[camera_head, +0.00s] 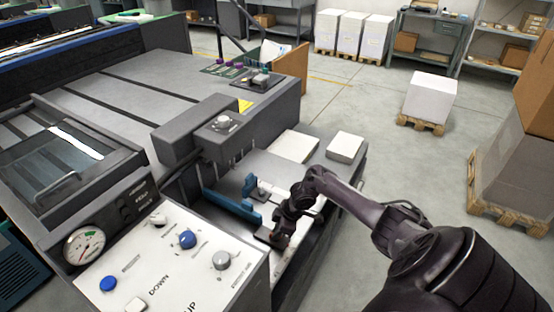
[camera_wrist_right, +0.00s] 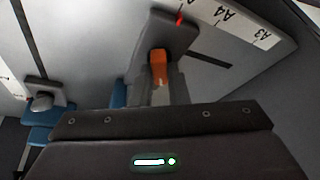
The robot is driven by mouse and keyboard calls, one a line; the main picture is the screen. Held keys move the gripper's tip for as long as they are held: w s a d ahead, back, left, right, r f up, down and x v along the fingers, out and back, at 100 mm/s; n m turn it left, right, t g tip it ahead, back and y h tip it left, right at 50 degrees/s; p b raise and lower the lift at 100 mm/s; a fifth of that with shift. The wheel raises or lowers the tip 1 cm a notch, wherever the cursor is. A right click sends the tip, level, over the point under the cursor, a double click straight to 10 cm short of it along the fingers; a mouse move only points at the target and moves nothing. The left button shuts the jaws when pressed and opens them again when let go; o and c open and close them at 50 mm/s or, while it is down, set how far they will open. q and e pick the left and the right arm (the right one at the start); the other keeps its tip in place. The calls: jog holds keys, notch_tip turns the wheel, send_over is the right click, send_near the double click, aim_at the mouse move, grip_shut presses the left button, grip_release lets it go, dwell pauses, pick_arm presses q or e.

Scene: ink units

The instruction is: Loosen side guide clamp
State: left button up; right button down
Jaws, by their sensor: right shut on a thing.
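The side guide clamp shows in the right wrist view as a dark block (camera_wrist_right: 172,30) with an orange lever (camera_wrist_right: 159,66). A red pointer on the block lies by a white scale strip (camera_wrist_right: 243,25) marked A4 and A3. My right gripper (camera_wrist_right: 160,80) is shut on the orange lever, one grey finger on each side. In the head view my right gripper (camera_head: 276,238) reaches down into the machine's feed tray and its arm hides much of the clamp. Blue guides (camera_head: 232,206) stand to its left. My left gripper is out of view.
A control panel (camera_head: 180,265) with blue and grey knobs stands close left of my right gripper. The tray's side wall (camera_head: 312,255) is close on the right. White paper stacks (camera_head: 345,147) lie behind. The floor (camera_head: 385,120) beyond has free room.

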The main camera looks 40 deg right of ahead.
jog(key=n+b, duration=0.1)
jog(key=n+g+b, duration=0.1)
jog(key=b, duration=0.1)
jog(key=shift+d+f+n, duration=0.15)
jog(key=shift+f+n, duration=0.05)
jog(key=shift+n, duration=0.1)
jog(key=shift+r+n+y+b, duration=0.1)
jog(key=shift+n+y+b, duration=0.2)
jog(key=shift+n+b, duration=0.2)
jog(key=c, duration=1.4)
grip_release()
jog(key=shift+r, duration=0.1)
jog(key=shift+r, duration=0.1)
jog(key=v, duration=0.7)
jog(key=shift+r, duration=0.2)
